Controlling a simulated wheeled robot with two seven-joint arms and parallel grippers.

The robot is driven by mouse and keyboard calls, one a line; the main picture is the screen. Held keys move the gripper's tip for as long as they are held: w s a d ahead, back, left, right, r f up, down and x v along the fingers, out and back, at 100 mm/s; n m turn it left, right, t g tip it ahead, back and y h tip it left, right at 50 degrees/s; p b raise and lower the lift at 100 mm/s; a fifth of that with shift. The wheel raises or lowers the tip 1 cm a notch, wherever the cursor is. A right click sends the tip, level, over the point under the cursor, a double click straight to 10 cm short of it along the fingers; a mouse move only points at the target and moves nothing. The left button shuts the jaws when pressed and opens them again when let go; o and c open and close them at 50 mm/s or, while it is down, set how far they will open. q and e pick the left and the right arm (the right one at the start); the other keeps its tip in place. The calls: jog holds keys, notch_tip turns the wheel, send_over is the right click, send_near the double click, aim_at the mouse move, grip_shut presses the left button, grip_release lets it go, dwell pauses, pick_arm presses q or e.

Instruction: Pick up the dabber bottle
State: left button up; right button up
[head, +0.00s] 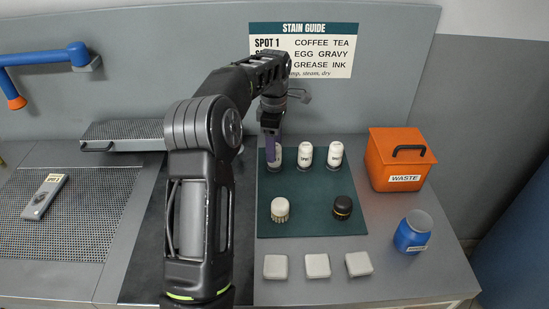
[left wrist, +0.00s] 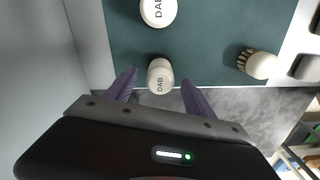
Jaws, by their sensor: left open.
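Several items stand on a dark green mat (head: 308,188). Three white dabber bottles stand in a row at its back: the left one (head: 277,156), the middle one (head: 306,154) and the right one (head: 335,154). My left gripper (head: 271,150) is open at the left bottle and partly covers it. In the left wrist view, this bottle (left wrist: 160,76), lettered DAB, is upright between the two purple fingertips (left wrist: 158,88), with a gap visible on each side. A second DAB bottle (left wrist: 158,10) is beyond it. My right gripper is not in view.
A light brush (head: 280,209) and a black-topped item (head: 342,207) stand on the mat's front. Several white pads (head: 317,265) lie before it. An orange waste bin (head: 399,162) and a blue jar (head: 411,232) are at right. A wall with a stain guide (head: 330,50) is behind.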

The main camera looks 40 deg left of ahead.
aim_at(276, 166)
pick_arm(q)
jog(key=shift+f, duration=1.35)
jog(key=shift+c, duration=0.2)
grip_shut()
